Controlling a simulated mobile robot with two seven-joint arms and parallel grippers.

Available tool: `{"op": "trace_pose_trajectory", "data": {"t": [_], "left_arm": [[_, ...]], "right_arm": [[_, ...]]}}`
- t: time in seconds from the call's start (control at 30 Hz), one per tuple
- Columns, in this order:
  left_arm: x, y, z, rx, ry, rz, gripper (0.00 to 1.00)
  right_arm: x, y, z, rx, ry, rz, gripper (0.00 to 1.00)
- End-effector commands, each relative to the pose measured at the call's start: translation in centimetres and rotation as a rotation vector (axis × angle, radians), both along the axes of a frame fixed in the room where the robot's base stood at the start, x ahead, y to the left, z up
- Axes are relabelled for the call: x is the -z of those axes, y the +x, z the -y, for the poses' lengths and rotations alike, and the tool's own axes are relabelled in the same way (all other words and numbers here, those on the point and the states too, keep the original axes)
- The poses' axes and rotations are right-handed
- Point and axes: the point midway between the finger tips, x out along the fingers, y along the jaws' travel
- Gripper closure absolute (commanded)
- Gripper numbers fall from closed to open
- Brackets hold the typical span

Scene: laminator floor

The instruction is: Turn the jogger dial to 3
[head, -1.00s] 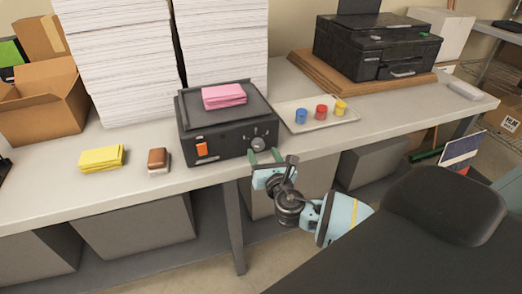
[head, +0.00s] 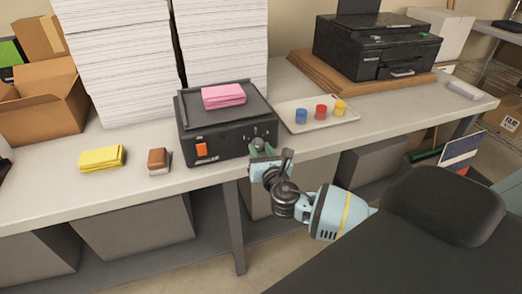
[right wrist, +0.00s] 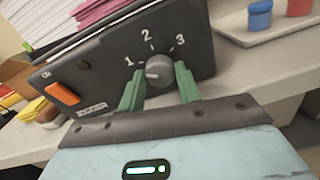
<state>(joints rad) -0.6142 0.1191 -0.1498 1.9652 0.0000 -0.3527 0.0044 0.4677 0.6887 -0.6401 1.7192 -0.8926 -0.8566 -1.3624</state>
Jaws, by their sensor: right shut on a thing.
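The jogger (head: 228,134) is a black box with a flat top tray, standing at the bench's front edge. Its grey dial (right wrist: 159,68) shows in the right wrist view, with white marks 1, 2 and 3 around it. A pale mark on the dial's left side appears to face the 1. My right gripper (head: 263,149) is at the jogger's front right, its green fingers shut on the dial, one on each side. In the head view the fingers partly hide the dial. My left gripper is not in view.
An orange switch (head: 201,149) is on the jogger's front left, and pink paper (head: 224,96) lies on top. Tall paper stacks (head: 120,60) stand behind. A tray (head: 322,122) with blue, red and yellow pots is to the right. Yellow paper (head: 101,158) and a brown-topped block (head: 158,160) lie left.

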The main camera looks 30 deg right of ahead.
Motion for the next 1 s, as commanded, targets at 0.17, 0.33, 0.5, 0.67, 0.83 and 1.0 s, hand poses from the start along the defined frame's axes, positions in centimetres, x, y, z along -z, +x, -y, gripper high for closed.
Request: {"op": "trace_pose_trajectory", "data": {"t": [0.17,0.33,0.5,0.67,0.83,1.0], "left_arm": [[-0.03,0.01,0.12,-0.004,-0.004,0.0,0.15],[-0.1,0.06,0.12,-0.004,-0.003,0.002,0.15],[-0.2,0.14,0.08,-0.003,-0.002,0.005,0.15],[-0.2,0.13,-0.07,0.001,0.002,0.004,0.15],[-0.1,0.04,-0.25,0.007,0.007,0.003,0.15],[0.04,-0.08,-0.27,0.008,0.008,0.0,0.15]], "right_arm": [[0.03,-0.03,0.01,0.001,0.024,0.006,0.89],[0.02,-0.03,-0.02,0.0,0.094,0.022,0.89],[0.06,-0.06,-0.05,0.0,0.215,0.05,0.89],[0.09,-0.07,0.01,0.002,0.359,0.084,0.89],[0.11,-0.08,0.03,0.002,0.516,0.122,0.89],[0.13,-0.07,0.04,0.002,0.674,0.16,0.89]]}}
